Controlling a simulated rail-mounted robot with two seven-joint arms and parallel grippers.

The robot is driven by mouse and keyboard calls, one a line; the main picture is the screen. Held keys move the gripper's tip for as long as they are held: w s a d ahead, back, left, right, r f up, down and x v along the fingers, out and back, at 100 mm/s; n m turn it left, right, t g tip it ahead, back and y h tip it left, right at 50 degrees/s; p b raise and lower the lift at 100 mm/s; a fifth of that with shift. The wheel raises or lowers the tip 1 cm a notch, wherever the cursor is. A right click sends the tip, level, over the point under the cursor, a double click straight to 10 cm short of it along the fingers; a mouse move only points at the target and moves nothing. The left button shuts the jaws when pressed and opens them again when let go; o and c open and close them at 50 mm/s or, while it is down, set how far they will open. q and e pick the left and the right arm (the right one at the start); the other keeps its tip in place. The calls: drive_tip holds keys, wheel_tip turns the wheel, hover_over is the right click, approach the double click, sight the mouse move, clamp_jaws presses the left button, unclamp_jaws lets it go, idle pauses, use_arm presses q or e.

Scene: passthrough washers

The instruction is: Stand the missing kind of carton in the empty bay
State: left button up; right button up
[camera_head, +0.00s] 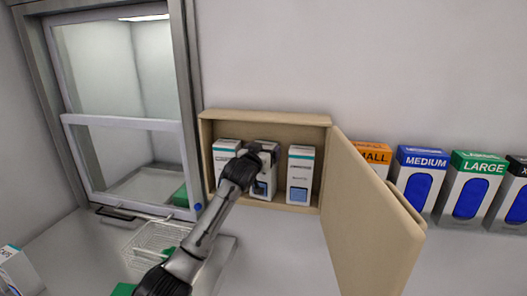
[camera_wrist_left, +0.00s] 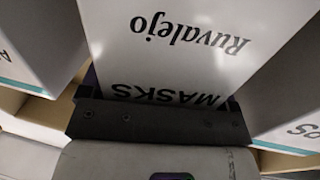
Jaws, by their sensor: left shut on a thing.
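A tan wall cabinet (camera_head: 263,117) stands open and holds three white cartons with teal tops. My left gripper (camera_head: 262,155) reaches into it and is shut on the middle carton (camera_head: 270,178). In the left wrist view this carton (camera_wrist_left: 190,45) reads "Ruvalejo" and "MASKS", upside down, between the jaws. The left carton (camera_head: 223,158) and right carton (camera_head: 300,175) stand upright on either side. Parts of the neighbours show in the wrist view, on the left (camera_wrist_left: 38,40) and right (camera_wrist_left: 290,95). My arm hides part of the middle carton's front. My right gripper is out of view.
The cabinet door (camera_head: 370,215) swings out to the right. Glove boxes, including MEDIUM (camera_head: 420,180) and LARGE (camera_head: 468,188), line the wall beyond it. A sash window (camera_head: 130,120), a wire basket (camera_head: 155,238) and another white carton (camera_head: 20,270) are at the left.

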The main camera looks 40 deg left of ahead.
use_arm(q)
drive_tip(key=shift+r, duration=0.1)
drive_tip(key=o, duration=1.1)
drive_tip(key=shift+o, duration=0.5)
drive_tip(key=b+v, duration=0.4)
drive_tip(key=v, duration=1)
drive_tip(key=shift+b, duration=0.4)
drive_tip(key=shift+w, duration=0.1)
